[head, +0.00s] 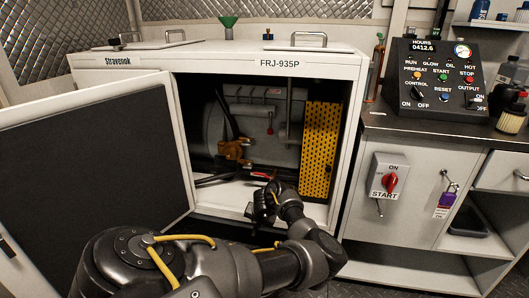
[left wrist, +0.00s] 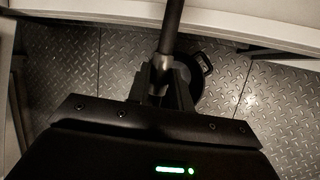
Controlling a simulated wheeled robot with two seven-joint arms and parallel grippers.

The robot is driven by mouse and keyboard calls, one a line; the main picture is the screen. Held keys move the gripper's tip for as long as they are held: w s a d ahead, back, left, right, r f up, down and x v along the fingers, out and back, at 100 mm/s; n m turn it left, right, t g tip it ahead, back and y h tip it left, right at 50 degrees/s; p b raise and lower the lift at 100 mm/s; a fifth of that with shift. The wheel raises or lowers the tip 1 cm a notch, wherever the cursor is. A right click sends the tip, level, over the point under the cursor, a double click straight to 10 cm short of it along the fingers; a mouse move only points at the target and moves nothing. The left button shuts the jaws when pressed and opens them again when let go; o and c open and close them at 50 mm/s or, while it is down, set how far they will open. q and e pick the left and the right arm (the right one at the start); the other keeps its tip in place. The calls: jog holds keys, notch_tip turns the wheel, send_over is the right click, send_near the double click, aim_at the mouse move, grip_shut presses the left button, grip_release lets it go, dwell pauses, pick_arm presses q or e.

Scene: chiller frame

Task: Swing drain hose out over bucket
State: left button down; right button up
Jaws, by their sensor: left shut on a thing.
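My left gripper (head: 263,205) is at the lower front edge of the open cabinet (head: 210,62), below the red-handled valve area. In the left wrist view its fingers (left wrist: 162,82) are shut on the drain hose (left wrist: 172,25), a dark tube that runs up out of the picture. A dark round bucket (left wrist: 203,68) with a handle stands on the floor below, partly hidden behind the hose and fingers. The hose looks to cross in front of the bucket's left part; the height between them is hard to tell. In the head view my arm hides the bucket.
The cabinet door (head: 90,150) stands open at the left. A yellow perforated guard (head: 320,145) and an orange valve (head: 233,150) are inside the cabinet. A counter with a control panel (head: 435,77) stands at the right. The floor (left wrist: 265,105) around the bucket is clear diamond plate.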

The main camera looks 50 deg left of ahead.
pick_arm(q)
jog(key=shift+s+d+f, duration=0.1)
pick_arm(e)
jog(key=shift+d+r, duration=0.1)
pick_arm(q)
jog(key=c, duration=1.2)
grip_release()
jog(key=shift+c, duration=0.2)
pick_arm(e)
jog(key=shift+s, duration=0.1)
pick_arm(q)
jog(key=shift+d+r, duration=0.1)
jog(key=shift+r, duration=0.2)
jog(key=p+v, duration=0.3)
jog(key=v, duration=0.7)
jog(key=shift+p, duration=0.3)
pick_arm(e)
jog(key=d+f+m+g+h, duration=0.2)
jog(key=d+f+g+h, duration=0.4)
jog(key=f, duration=0.5)
jog(key=shift+d+f+m+h, duration=0.3)
jog(key=shift+d+f+h, duration=0.05)
jog(key=shift+d+h, duration=0.15)
pick_arm(q)
jog(key=shift+d+r, duration=0.1)
jog(key=shift+r, duration=0.05)
